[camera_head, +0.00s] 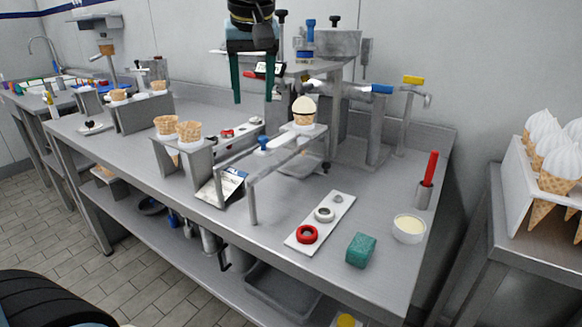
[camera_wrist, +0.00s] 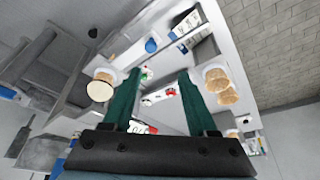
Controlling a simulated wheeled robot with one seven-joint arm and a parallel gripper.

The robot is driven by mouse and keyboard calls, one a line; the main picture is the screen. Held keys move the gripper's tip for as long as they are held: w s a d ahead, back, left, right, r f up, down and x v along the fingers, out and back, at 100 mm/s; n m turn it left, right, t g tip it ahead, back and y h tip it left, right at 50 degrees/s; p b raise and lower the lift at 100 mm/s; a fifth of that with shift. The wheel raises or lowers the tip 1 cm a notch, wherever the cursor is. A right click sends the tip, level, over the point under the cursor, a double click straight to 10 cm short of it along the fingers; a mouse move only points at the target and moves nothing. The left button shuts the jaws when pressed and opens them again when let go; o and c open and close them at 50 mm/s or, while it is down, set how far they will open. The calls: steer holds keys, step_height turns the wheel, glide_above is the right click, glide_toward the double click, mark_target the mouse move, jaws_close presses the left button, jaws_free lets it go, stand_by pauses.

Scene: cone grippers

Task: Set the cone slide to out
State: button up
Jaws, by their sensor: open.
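My gripper (camera_head: 253,98), with two green fingers, hangs open and empty above the back of the steel bench; its fingers also show in the wrist view (camera_wrist: 160,78). A metal rail frame (camera_head: 262,177), apparently the cone slide, stands on the bench below and right of it. A blue knob (camera_head: 263,143) is at its left part, and also shows in the wrist view (camera_wrist: 151,45). A filled cone (camera_head: 304,110) stands upright in a white holder (camera_head: 303,127) at the far end, under the machine. The same cone is left of the fingers in the wrist view (camera_wrist: 101,88). No slide marking is legible.
A steel machine with levers (camera_head: 350,95) stands behind the cone. A rack (camera_head: 185,160) holds waffle cones at left. A white plate with rings (camera_head: 320,222), a green sponge (camera_head: 361,250) and a bowl (camera_head: 409,228) occupy the bench's right front.

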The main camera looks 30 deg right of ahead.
mark_target(263, 137)
steer(key=x, duration=0.3)
steer(key=d+x, duration=0.1)
steer(key=x, duration=0.2)
steer(key=s+p+x, duration=0.1)
steer(key=x, duration=0.3)
steer(key=shift+s+d+f, duration=0.1)
steer(key=shift+d, duration=0.15)
jaws_close()
stand_by(1.2)
